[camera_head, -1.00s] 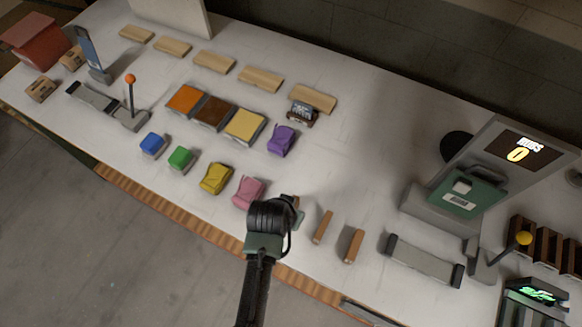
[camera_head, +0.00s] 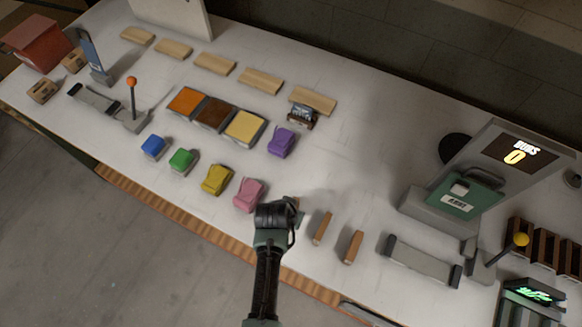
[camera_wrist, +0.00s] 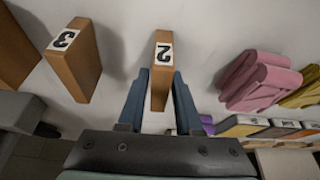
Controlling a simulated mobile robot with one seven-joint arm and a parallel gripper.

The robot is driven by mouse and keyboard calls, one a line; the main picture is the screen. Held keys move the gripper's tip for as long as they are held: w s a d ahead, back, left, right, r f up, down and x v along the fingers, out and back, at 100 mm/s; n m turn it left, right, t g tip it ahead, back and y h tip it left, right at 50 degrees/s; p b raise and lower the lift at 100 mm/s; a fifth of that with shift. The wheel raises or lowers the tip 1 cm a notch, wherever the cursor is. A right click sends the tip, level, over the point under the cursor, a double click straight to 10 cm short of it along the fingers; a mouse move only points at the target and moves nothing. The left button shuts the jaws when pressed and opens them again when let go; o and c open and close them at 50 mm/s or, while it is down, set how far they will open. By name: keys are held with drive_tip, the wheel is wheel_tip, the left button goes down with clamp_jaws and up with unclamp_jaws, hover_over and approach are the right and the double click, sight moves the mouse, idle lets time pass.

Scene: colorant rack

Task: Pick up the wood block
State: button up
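The wood block marked "2" (camera_wrist: 162,75) stands between the two blue fingers of my gripper (camera_wrist: 161,90) in the wrist view. A finger is close on either side of it. I cannot tell whether they press on it. In the head view my gripper (camera_head: 279,212) is over the front edge area of the white counter and hides most of this block. Another wood block, marked "3" (camera_wrist: 76,62), stands to its left in the wrist view. Two brown wood blocks (camera_head: 322,228) (camera_head: 353,247) stand right of my gripper in the head view.
A pink item (camera_head: 249,194) lies close to the left of my gripper, with a yellow one (camera_head: 216,179) beyond it. A grey bar stand (camera_head: 423,262) is at the right. The counter (camera_head: 350,165) behind my gripper is clear.

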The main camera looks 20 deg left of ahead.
clamp_jaws()
drive_tip(key=shift+r, duration=0.15)
